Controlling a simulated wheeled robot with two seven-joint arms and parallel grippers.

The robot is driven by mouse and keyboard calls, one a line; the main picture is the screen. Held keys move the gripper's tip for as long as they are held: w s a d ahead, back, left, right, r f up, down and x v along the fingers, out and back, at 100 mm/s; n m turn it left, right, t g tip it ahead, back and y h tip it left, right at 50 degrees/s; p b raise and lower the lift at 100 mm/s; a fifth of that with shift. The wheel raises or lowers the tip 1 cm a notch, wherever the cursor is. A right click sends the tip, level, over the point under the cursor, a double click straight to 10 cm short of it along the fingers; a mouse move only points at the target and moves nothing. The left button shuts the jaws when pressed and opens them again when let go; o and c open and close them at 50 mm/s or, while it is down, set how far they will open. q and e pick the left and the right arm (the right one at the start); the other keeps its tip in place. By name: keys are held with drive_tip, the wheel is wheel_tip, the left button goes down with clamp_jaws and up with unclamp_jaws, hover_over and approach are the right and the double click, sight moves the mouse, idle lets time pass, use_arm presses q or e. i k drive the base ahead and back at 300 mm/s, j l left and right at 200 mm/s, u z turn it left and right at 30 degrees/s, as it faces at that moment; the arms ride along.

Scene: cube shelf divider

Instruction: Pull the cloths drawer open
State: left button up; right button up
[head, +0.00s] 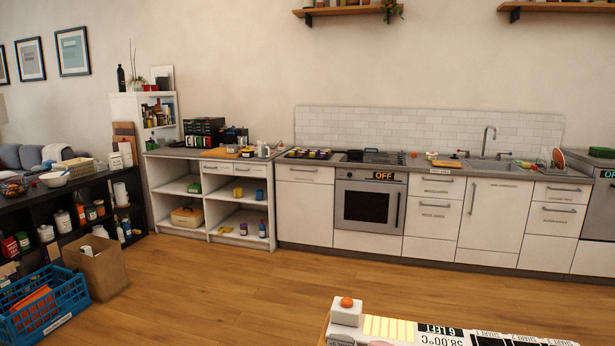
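Neither of my grippers shows in the head view. A row of white kitchen cabinets stands along the far wall. Right of the oven is a drawer stack with an upper drawer (436,187) and lower drawers below it. Another drawer stack (556,212) stands further right, past a tall door (493,213). A wide drawer (305,174) sits left of the oven. All these fronts look shut and have dark bar handles. Small labels on several fronts are too small to read, so I cannot tell which is the cloths drawer.
The oven (370,203) shows an "OFF" sign. An open shelf unit (207,235) stands left of the cabinets. A blue crate (48,308) and a paper bag (98,265) are on the floor at left. A cluttered surface with an orange button (346,302) is at bottom right. The wooden floor (230,290) between is clear.

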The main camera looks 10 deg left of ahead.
sight(318, 174)
drive_tip(key=j+u, duration=0.1)
drive_tip(key=u, duration=0.8)
drive_tip(key=i+j, duration=0.2)
drive_tip(key=j, duration=0.25)
drive_tip(key=i+j+u, duration=0.1)
drive_tip(key=j, duration=0.3)
drive_tip(key=i+j, duration=0.3)
drive_tip(key=j, duration=0.15)
drive_tip(key=i+j, duration=0.2)
drive_tip(key=j, duration=0.2)
drive_tip(key=i+z, duration=0.3)
drive_tip(key=i, duration=0.15)
drive_tip(key=i+j+z, duration=0.25)
drive_tip(key=i, duration=0.15)
drive_tip(key=i+j+z, duration=0.15)
drive_tip(key=i+z, duration=0.4)
drive_tip(key=i, duration=4.05)
drive_tip(key=j+u, duration=0.05)
drive_tip(key=j, duration=0.05)
